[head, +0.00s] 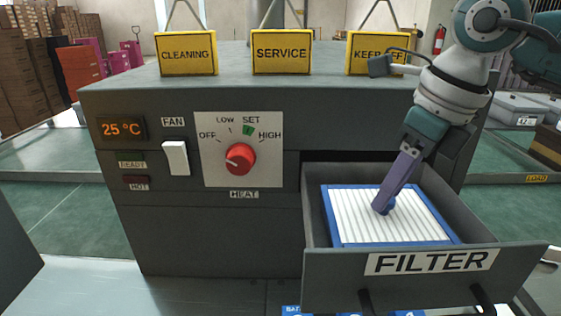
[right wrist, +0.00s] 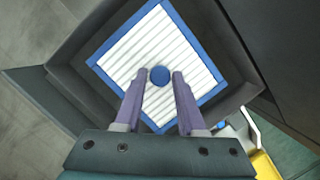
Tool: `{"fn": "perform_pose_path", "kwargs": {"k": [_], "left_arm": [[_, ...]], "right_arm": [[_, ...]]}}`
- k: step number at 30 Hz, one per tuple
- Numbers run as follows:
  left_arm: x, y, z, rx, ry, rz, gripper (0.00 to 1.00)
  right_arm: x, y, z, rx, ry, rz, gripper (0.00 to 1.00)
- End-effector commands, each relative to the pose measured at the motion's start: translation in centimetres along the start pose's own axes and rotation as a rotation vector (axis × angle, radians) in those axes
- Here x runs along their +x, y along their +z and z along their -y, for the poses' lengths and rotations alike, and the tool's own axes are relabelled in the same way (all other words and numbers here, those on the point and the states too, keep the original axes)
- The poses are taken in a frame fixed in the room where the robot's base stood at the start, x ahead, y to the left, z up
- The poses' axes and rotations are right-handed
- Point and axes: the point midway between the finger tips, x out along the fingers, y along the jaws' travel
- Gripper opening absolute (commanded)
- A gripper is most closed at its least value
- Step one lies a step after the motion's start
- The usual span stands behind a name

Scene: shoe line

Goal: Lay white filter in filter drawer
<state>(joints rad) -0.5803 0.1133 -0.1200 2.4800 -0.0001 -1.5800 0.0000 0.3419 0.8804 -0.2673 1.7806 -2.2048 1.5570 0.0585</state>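The white filter (head: 350,216) is a pleated white panel with a blue frame and a round blue knob (right wrist: 159,76) at its middle. It lies inside the pulled-out filter drawer (head: 318,262), looking flat, with drawer walls around it. The right wrist view also shows the white filter (right wrist: 135,52) within the dark drawer walls. My right gripper (right wrist: 159,74) is over the filter, pointing down, its fingers on either side of the knob with a narrow gap to each. In the head view its fingers (head: 384,206) partly hide the knob. My left gripper is not in view.
The grey machine front has a red heat knob (head: 240,158) and a white fan switch (head: 175,158). Yellow signs, one reading SERVICE (head: 282,52), stand on its top. The drawer front carries a FILTER label (head: 432,261) and handles.

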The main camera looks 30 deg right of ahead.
Motion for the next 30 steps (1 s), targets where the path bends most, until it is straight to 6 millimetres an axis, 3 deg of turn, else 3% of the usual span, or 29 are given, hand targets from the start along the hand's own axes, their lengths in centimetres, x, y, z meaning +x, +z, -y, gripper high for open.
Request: {"fn": "perform_pose_path", "kwargs": {"k": [1,7,17,30], "left_arm": [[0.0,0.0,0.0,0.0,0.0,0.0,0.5],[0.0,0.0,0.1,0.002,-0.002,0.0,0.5],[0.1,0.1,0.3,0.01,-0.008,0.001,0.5],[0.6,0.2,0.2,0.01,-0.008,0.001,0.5]], "right_arm": [[0.0,0.0,0.0,0.0,0.0,0.0,0.46],[0.0,0.0,0.0,0.0,0.0,0.0,0.68],[-0.5,0.0,0.1,0.0,-0.001,0.002,0.68],[-8.4,0.1,0.1,-0.001,-0.004,0.004,0.68]]}}
